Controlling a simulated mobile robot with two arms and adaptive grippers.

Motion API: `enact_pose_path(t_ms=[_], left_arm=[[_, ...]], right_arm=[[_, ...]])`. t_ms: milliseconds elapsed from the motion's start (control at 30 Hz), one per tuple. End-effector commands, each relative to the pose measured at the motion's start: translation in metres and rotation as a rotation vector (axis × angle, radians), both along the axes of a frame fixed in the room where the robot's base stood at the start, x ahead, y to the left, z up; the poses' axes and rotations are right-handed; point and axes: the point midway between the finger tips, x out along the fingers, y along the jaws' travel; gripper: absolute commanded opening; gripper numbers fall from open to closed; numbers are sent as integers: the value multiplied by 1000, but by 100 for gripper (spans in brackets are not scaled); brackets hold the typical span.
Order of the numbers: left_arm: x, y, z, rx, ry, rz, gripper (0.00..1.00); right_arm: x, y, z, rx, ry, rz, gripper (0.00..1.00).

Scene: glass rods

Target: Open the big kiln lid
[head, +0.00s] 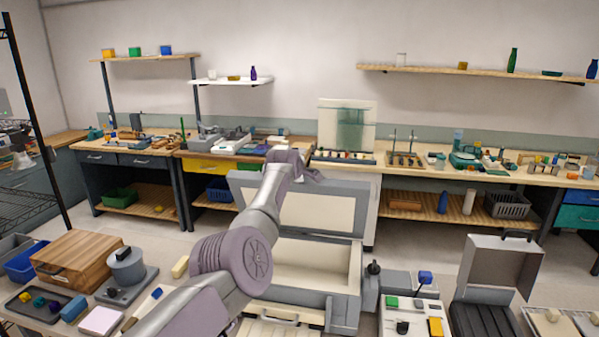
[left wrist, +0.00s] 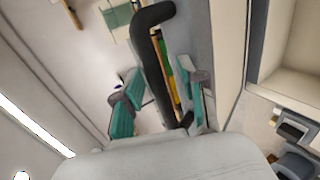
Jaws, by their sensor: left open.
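The big kiln (head: 312,305) stands in front of me with its pale chamber exposed. Its lid (head: 330,210) is raised, close to upright, with the cream inner face toward me. My left arm reaches across the kiln, and my left gripper (head: 308,172) is at the lid's top edge, partly hidden behind it. In the left wrist view the gripper (left wrist: 160,102) is open, its teal-padded fingers apart on either side of a black bar handle (left wrist: 155,60). I cannot tell whether the fingers touch the handle. My right gripper is not in view.
A smaller case (head: 500,265) with a raised lid stands at the right. A control box (head: 410,315) is beside the kiln. A wooden box (head: 80,258) and a grey pot (head: 126,265) are at the left. Workbenches line the back wall, with floor between.

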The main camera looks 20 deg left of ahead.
Motion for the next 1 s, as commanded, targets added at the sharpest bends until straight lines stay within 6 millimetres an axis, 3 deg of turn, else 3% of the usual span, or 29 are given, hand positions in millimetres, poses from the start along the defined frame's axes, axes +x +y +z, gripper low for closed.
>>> enact_pose_path(t_ms=[467,1000], left_arm=[[-17,-5,11,3,-3,1,41],[-78,-19,40,-1,-1,0,41]], right_arm=[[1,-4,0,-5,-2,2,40],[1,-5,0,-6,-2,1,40]])
